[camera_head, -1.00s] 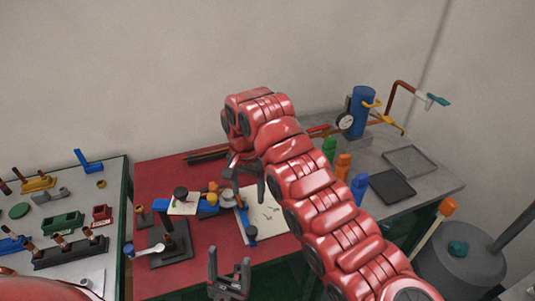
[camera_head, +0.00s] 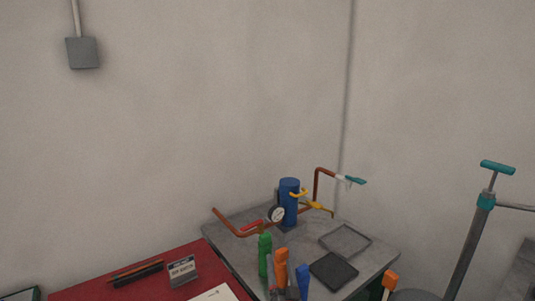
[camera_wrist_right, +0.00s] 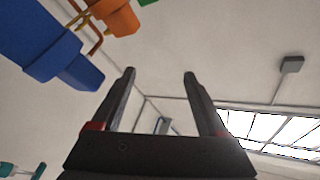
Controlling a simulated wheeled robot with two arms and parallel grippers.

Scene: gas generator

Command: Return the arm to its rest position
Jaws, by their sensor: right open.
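My right gripper (camera_wrist_right: 158,85) is open and empty in the right wrist view, its two dark fingers apart and pointing up toward bare wall and ceiling. In the head view only dark tips of it (camera_head: 284,293) show at the bottom edge, by the orange and blue handles. The rest of my right arm is out of view. My left gripper and arm are not in view.
Close by stand green (camera_head: 265,255), orange (camera_head: 281,266) and blue (camera_head: 303,283) handles; the blue one (camera_wrist_right: 50,50) looms upper left in the wrist view. A blue cylinder (camera_head: 289,205) with gauge and pipes stands behind. Trays (camera_head: 334,271) lie on the grey bench (camera_head: 378,262).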

